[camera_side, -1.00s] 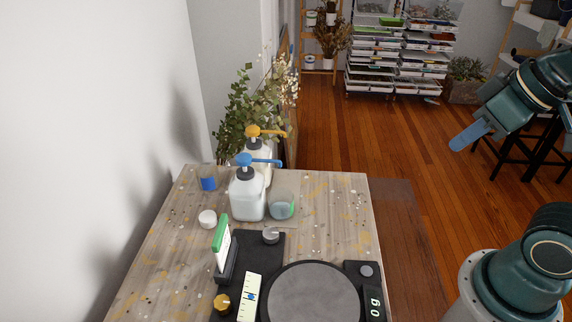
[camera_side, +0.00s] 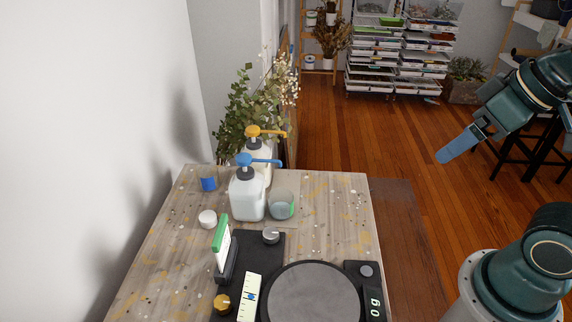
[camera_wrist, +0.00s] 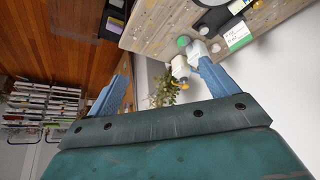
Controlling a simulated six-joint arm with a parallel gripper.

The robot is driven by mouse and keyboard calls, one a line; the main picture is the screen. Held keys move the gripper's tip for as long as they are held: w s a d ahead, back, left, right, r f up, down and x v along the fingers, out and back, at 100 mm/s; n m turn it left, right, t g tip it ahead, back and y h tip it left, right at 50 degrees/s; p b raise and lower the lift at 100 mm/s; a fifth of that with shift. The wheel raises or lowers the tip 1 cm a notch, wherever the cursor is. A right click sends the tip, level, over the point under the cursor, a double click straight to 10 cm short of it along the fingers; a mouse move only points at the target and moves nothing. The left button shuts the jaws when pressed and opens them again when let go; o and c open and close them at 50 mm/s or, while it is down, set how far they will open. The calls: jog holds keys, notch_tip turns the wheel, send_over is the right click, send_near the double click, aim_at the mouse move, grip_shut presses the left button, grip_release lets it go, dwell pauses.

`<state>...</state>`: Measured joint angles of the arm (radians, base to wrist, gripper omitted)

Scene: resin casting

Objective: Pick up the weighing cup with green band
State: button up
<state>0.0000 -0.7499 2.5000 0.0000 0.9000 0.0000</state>
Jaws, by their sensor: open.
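The weighing cup with green band (camera_side: 281,206) is a clear cup standing upright on the worktable, just right of the white bottle with the blue pump. A small round green shape in the wrist view (camera_wrist: 183,41) looks like this cup, seen from above. My gripper (camera_side: 441,157) is open and empty, with blue fingers, high up and well to the right of the table in the side view. In the wrist view its fingers (camera_wrist: 161,70) are spread wide with nothing between them in contact.
A blue-pump bottle (camera_side: 247,197) stands close beside the cup, with a yellow-pump bottle (camera_side: 260,160) behind. A cup with blue band (camera_side: 208,183) and a white lid-like disc (camera_side: 207,219) are further left. A scale (camera_side: 312,295) reading 0 g is in front. Table right of the cup is clear.

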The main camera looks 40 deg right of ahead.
jog(key=w+a+f+m+g+y, duration=0.15)
jog(key=w+f+m, duration=0.25)
jog(key=w, duration=0.8)
jog(key=w+d+f+m+g+y, duration=0.1)
jog(key=w+f+m+y, duration=0.25)
jog(key=w, duration=0.75)
jog(key=w+d+f+m+y, duration=0.1)
jog(key=w+f+m+y, duration=0.1)
jog(key=f+m, duration=0.2)
jog(key=w+d+f+m+y, duration=0.2)
jog(key=w+f+m+y, duration=0.1)
jog(key=f, duration=0.8)
jog(key=w+d+f+m+y, duration=0.2)
jog(key=w+f+m, duration=0.1)
jog(key=f+m, duration=0.2)
notch_tip(320, 180, down, 2)
jog(key=shift+d+f+y, duration=0.15)
jog(key=shift+y, duration=0.15)
jog(key=shift+s+d+f+m+y, duration=0.15)
jog(key=shift+f+m+y, duration=0.15)
jog(key=shift+f+m, duration=0.35)
jog(key=shift+x, duration=4.35)
